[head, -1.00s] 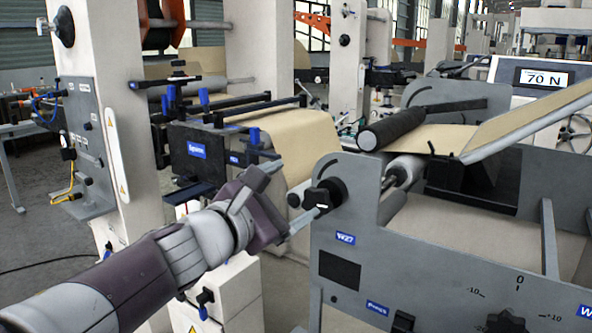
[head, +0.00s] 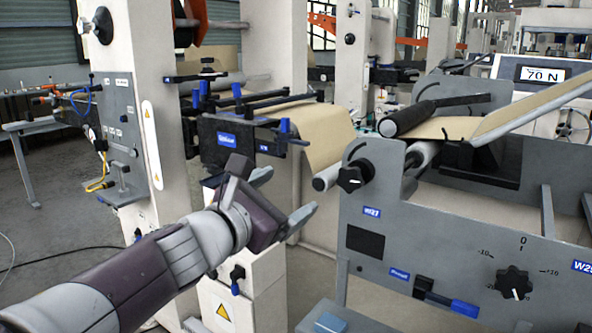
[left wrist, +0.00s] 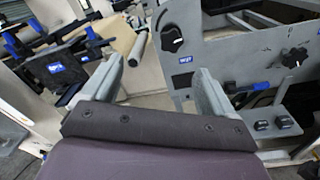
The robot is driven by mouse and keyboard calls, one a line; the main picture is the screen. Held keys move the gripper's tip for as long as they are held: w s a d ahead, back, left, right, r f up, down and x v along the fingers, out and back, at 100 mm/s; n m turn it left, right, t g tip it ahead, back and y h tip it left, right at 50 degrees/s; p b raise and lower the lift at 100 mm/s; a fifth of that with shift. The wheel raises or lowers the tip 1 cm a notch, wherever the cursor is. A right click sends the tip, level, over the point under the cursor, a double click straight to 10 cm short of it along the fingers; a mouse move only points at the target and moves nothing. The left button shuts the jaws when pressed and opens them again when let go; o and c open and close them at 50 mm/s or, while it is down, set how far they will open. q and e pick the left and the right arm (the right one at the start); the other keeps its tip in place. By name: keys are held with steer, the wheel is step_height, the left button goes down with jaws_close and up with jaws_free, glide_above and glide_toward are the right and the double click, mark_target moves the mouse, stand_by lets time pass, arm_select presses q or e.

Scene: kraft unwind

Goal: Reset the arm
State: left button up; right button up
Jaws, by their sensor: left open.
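My left arm comes in from the lower left of the head view. Its gripper (head: 283,196) is open and empty, with its two grey fingers spread. It is in front of the gap between the splicer stand and the grey W27 machine frame. In the left wrist view the open fingers (left wrist: 158,88) point toward the same frame, with nothing between them. The black knob (head: 350,178) above the W27 label is right of the fingers and apart from them. It also shows in the left wrist view (left wrist: 172,39). My right gripper is not in view.
A brown paper web (head: 325,133) runs behind the gripper. The grey W27 frame (head: 440,215) fills the right side, with a black dial (head: 512,283) on it. A white post (head: 140,60) stands at left. A display (head: 543,74) reads 70 N. Floor is open at far left.

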arm_select(q)
steer(key=a+f+n+g+y, duration=0.1)
steer(key=a+f+n+y, duration=0.2)
steer(key=f+n, duration=0.45)
steer(key=s+a+f+n+g+y, duration=0.15)
steer(key=a+f+n, duration=0.25)
steer(key=n, duration=0.7)
steer(key=a+f+n+g+y, duration=0.1)
steer(key=a+f+n+y, duration=0.25)
steer(key=f+n, duration=0.45)
steer(key=s+a+f+n+g+y, duration=0.1)
steer(key=s+a+f+n+g, duration=0.3)
steer(key=s+f+n, duration=0.55)
steer(key=s+a+f+n+g, duration=0.1)
steer(key=s+f+n+g, duration=0.5)
steer(key=s+f+n, duration=0.4)
step_height(320, 180, up, 31)
steer(key=w+n+p, duration=0.1)
steer(key=p, duration=2.9)
steer(key=shift+a+r+n+y, duration=0.15)
steer(key=shift+a+n+y, duration=0.15)
steer(key=shift+a, duration=0.15)
